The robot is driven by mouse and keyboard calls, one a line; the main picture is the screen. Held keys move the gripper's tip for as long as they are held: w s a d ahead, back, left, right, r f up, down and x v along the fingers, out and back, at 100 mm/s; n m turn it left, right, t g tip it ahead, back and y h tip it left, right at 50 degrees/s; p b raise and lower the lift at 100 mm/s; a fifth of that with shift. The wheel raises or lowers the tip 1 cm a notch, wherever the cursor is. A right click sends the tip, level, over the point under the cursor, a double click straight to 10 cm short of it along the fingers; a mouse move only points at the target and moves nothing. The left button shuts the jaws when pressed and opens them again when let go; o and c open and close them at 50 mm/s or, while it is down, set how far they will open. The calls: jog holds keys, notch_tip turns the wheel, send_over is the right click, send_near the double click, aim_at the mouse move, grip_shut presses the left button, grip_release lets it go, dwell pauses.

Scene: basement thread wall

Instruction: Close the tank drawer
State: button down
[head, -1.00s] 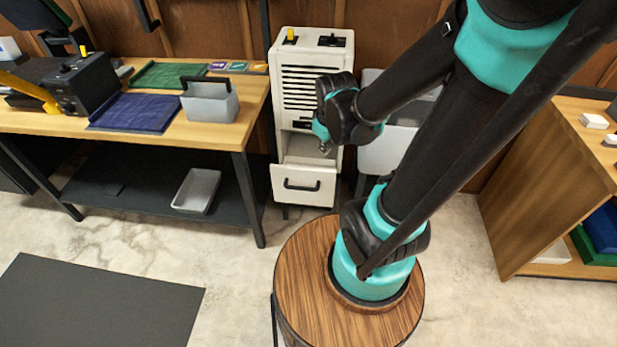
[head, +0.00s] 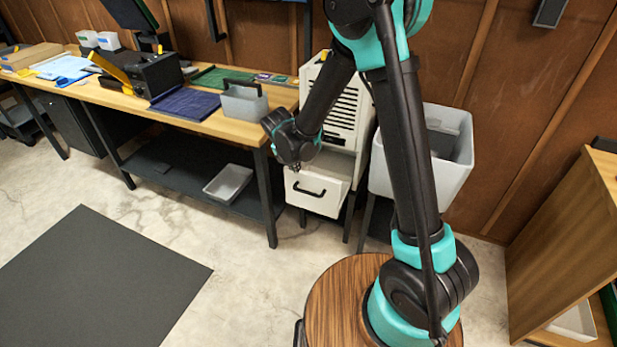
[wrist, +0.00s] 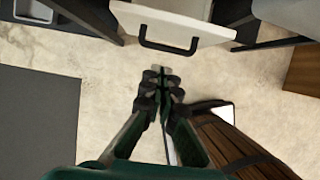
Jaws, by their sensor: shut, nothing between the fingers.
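The tank drawer (head: 318,191) is the white drawer with a black bar handle at the bottom of the white vented cabinet (head: 340,105). It stands partly pulled out, with its front ahead of the cabinet body. In the wrist view the drawer front (wrist: 188,22) is at the top, with its handle facing my gripper. My gripper (head: 296,166) is just in front of and above the drawer's left part in the head view. In the wrist view my gripper (wrist: 162,75) is shut and empty, pointing toward the drawer, with a visible gap to the handle. Part of the cabinet is hidden by my arm.
A workbench (head: 200,115) with a grey caddy (head: 244,101) stands left of the cabinet. A grey tub (head: 455,150) stands right of it. A wooden shelf unit (head: 565,240) is at far right. The floor in front of the drawer is clear.

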aim_at(304, 174)
jog(key=x, duration=0.3)
jog(key=w+x, duration=0.1)
jog(key=x, duration=0.3)
jog(key=w+r+x, duration=0.1)
jog(key=x, duration=0.3)
jog(key=shift+w+d, duration=0.1)
jog(key=shift+d, duration=0.3)
jog(key=shift+w+d, duration=0.2)
jog(key=shift+w, duration=0.4)
jog(key=w+d, duration=0.3)
jog(key=w, duration=0.5)
jog(key=w+d, duration=0.3)
jog(key=w, duration=0.5)
jog(key=shift+w, duration=0.25)
jog(key=shift+s, duration=0.1)
